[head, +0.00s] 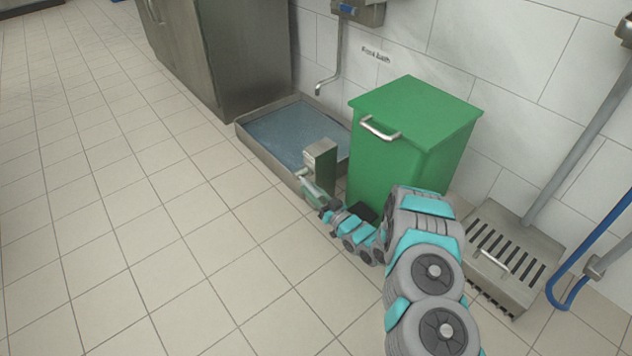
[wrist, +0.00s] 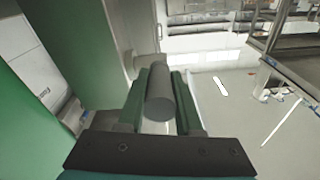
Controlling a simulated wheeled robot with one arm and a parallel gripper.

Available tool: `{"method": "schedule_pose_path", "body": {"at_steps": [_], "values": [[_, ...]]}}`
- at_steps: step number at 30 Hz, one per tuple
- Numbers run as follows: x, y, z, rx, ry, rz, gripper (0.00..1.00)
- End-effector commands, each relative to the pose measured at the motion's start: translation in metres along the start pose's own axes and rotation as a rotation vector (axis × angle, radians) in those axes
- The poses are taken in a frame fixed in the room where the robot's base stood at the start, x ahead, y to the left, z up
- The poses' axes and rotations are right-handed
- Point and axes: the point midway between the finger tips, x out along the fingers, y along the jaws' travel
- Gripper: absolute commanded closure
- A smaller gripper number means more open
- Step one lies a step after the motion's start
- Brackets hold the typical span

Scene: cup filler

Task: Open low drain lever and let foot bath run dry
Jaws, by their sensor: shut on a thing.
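The foot bath (head: 264,156) is a low steel basin against the wall, with bluish water in it. A metal drain post (head: 321,160) stands at its near right corner. The drain lever sticks out low on the post's front; its grey round handle (wrist: 160,96) shows in the wrist view. My gripper (head: 314,192) is low at the post, and in the wrist view its green fingers (wrist: 161,100) are shut around the handle, one on each side. In the head view my gripper hides most of the lever.
A green lidded bin (head: 400,150) stands right beside the post and my arm. A steel cabinet (head: 240,60) is behind the bath, and a spout (head: 330,70) hangs over it. A slotted floor grate (head: 505,255) lies at right. The tiled floor (head: 130,220) at left is clear.

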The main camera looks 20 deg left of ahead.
Motion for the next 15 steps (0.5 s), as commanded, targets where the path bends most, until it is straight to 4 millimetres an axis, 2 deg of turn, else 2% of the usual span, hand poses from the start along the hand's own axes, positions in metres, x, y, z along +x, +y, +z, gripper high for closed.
{"method": "schedule_pose_path", "body": {"at_steps": [2, 6, 15], "values": [[-0.0052, -0.0056, 0.0069, -0.001, 0.039, -0.006, 1.00], [-0.0069, -0.0046, 0.0119, -0.004, 0.106, -0.017, 1.00], [-0.0063, -0.0050, 0.0085, -0.004, 0.153, -0.026, 1.00]]}}
